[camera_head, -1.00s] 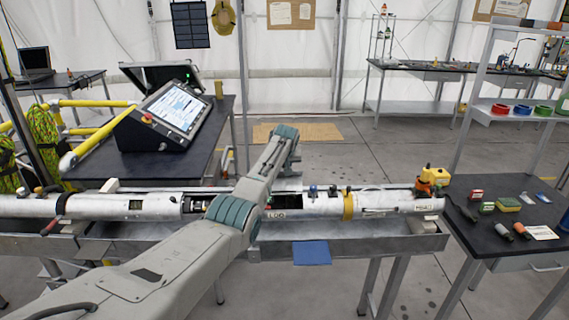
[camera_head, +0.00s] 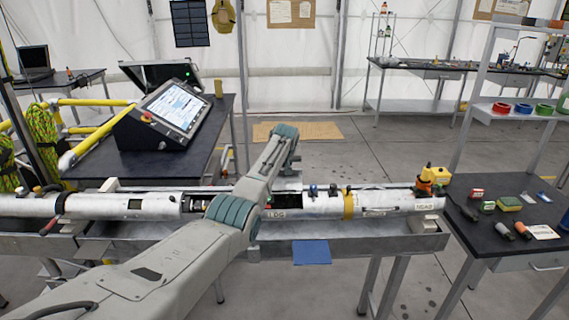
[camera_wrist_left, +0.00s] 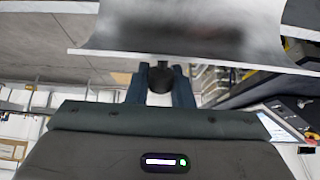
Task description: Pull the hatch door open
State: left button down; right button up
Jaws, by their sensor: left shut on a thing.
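A long white tube (camera_head: 385,202) lies across the metal bench. A dark opening (camera_head: 287,200) shows in its side beside my left arm. In the left wrist view, a curved metallic panel (camera_wrist_left: 170,30), which looks like the hatch door, fills the top. A short dark round knob (camera_wrist_left: 161,74) sticks out from it. My left gripper (camera_wrist_left: 161,88) is shut on this knob, one finger on each side. In the head view my left arm crosses the tube and its wrist (camera_head: 283,145) is behind it; the fingertips and the door are hard to make out. My right gripper is out of view.
A console with a lit screen (camera_head: 172,108) stands on the dark table at left. A dark table (camera_head: 490,235) at right holds several small parts. The floor behind the bench is open.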

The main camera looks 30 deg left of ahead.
pick_arm(q)
jog(key=shift+s+f, duration=0.15)
jog(key=shift+f, duration=0.3)
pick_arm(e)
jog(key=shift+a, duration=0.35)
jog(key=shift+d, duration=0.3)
pick_arm(q)
jog(key=c, duration=1.3)
grip_release()
jog(key=shift+f, duration=0.1)
jog(key=shift+w+a, duration=0.1)
jog(key=shift+w, duration=0.2)
jog(key=shift+s+d+r, duration=0.2)
jog(key=shift+s+r, duration=0.1)
jog(key=shift+r, duration=0.35)
jog(key=b+v, duration=0.2)
jog(key=v, duration=0.7)
jog(key=shift+s+b, duration=0.1)
jog(key=shift+b, duration=0.3)
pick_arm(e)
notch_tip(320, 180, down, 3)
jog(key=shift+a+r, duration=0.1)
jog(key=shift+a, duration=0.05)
